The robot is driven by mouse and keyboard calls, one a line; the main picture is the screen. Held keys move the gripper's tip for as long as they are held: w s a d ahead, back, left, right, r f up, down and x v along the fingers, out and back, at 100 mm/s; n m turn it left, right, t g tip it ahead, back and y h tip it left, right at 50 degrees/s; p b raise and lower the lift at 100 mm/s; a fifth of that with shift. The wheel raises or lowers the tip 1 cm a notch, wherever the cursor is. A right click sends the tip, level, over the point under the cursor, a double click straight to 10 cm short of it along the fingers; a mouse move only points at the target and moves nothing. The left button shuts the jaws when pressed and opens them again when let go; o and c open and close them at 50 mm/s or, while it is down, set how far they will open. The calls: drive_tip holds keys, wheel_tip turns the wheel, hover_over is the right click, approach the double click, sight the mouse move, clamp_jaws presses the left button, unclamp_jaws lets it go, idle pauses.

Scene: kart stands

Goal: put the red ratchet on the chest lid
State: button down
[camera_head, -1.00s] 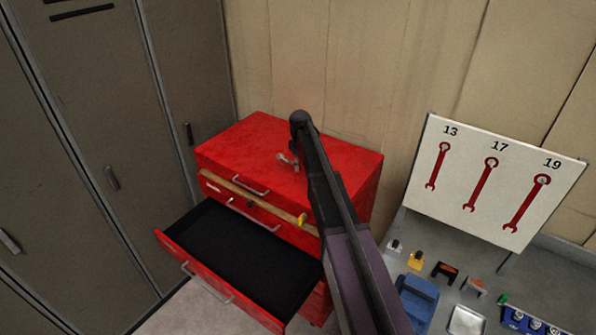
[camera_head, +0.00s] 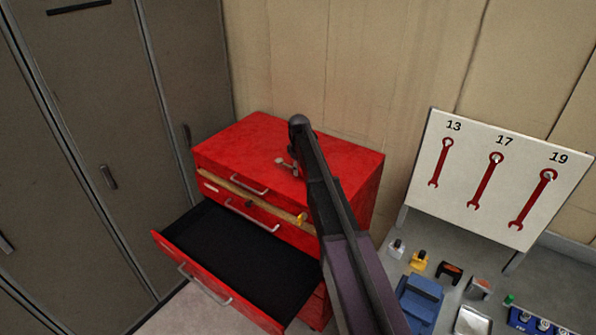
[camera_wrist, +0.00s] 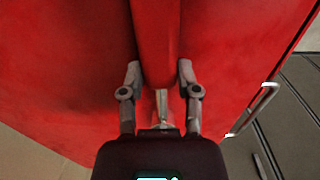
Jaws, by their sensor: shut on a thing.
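The red chest (camera_head: 335,220) stands against the wall, and its flat red lid (camera_head: 240,140) shows no loose object on it. In the wrist view, my gripper (camera_wrist: 160,75) is shut on the red ratchet (camera_wrist: 155,40), with one finger on each side. A bare metal part shows between the fingers. The red lid (camera_wrist: 65,80) fills most of the view behind it. I cannot tell the gap between ratchet and lid.
A black-lined lower drawer (camera_head: 235,255) is pulled out. A tan strip with a yellow end (camera_head: 301,218) runs along the chest front. Grey lockers (camera_head: 85,150) stand left. A wrench board (camera_head: 490,185) and a bench with small parts and a blue item (camera_head: 418,300) are right.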

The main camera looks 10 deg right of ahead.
sight(299, 168)
drive_tip(key=shift+f, duration=0.15)
drive_tip(key=shift+c, duration=1.6)
unclamp_jaws()
wheel_tip(299, 168, up, 12)
drive_tip(key=p, duration=1.2)
drive_tip(key=shift+r, duration=0.2)
drive_tip(key=s+m, duration=0.9)
drive_tip(key=s, duration=2.7)
drive_tip(key=shift+s+a, duration=0.3)
drive_tip(key=shift+a, duration=0.05)
